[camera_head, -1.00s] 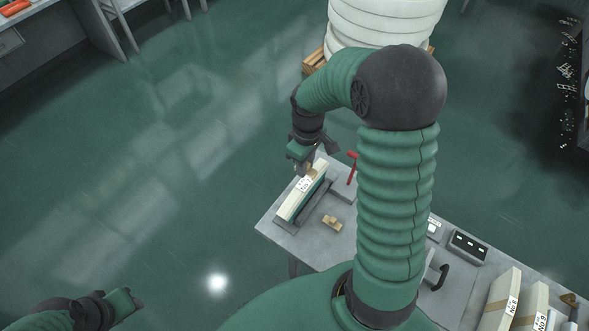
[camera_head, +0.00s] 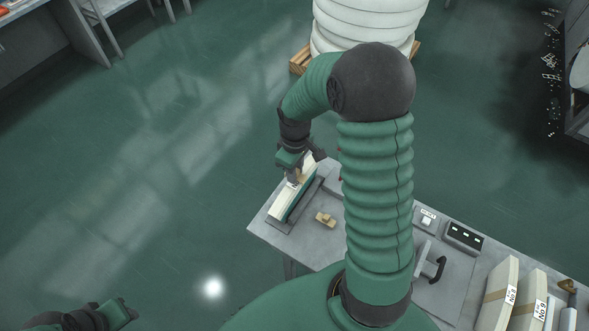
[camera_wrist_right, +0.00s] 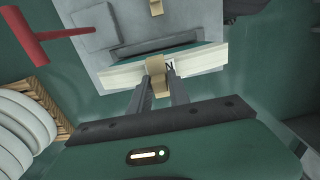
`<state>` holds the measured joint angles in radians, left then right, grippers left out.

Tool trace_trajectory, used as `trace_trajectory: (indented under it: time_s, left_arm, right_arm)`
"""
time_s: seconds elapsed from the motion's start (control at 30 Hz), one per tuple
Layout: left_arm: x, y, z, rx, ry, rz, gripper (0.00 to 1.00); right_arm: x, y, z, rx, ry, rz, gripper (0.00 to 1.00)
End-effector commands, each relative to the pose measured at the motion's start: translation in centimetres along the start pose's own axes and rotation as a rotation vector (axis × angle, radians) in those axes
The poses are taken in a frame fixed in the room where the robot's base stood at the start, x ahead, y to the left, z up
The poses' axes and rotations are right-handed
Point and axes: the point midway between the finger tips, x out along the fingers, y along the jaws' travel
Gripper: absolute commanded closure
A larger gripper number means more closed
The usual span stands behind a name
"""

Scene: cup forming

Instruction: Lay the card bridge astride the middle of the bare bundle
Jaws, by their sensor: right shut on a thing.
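The bundle is a long cream block (camera_head: 283,204) standing on edge in a dark holder on the grey bench. Its white label is partly covered by my gripper. My right gripper (camera_wrist_right: 158,85) is shut on the tan card bridge (camera_wrist_right: 154,67). In the right wrist view the bridge is at the bundle's (camera_wrist_right: 205,60) upper edge, near the middle of its length. It looks bent over that edge, but I cannot tell whether it rests on it. My left gripper (camera_head: 130,310) is at the lower left, far from the bench; its jaw state is unclear.
A small tan wooden piece (camera_head: 325,219) lies on the bench (camera_head: 310,238) beside the holder. A red-headed hammer (camera_wrist_right: 25,38) shows in the right wrist view. Labelled cream bundles (camera_head: 498,290) stand at the lower right, near a dark box (camera_head: 463,237). Open floor lies left of the bench.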

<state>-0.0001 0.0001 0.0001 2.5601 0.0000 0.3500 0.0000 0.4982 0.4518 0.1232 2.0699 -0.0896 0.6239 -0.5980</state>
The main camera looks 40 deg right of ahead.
Motion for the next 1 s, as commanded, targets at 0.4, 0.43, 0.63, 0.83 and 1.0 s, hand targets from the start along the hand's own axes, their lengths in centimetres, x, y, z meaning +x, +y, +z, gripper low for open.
trace_trajectory:
  time_s: [0.4, 0.43, 0.63, 0.83, 1.0]
  left_arm:
    - [-0.22, -0.01, -0.06, 0.000, 0.000, 0.000, 0.64]
    - [-0.29, -0.01, -0.08, 0.000, 0.000, 0.000, 0.64]
    - [-0.57, -0.01, -0.14, 0.000, 0.000, 0.000, 0.64]
    - [-0.51, 0.00, -0.13, 0.000, 0.000, 0.000, 0.64]
    - [-0.52, 0.00, -0.13, 0.000, 0.000, 0.000, 0.64]
  right_arm:
    - [-0.11, -0.02, 0.02, 0.000, 0.000, -0.001, 1.00]
    - [-0.12, -0.02, 0.03, 0.000, -0.001, -0.001, 1.00]
    - [-0.07, -0.06, 0.09, 0.000, -0.001, -0.001, 1.00]
    - [-0.02, -0.05, 0.09, 0.000, -0.001, -0.001, 1.00]
    - [-0.03, -0.04, 0.08, 0.000, 0.000, -0.001, 1.00]
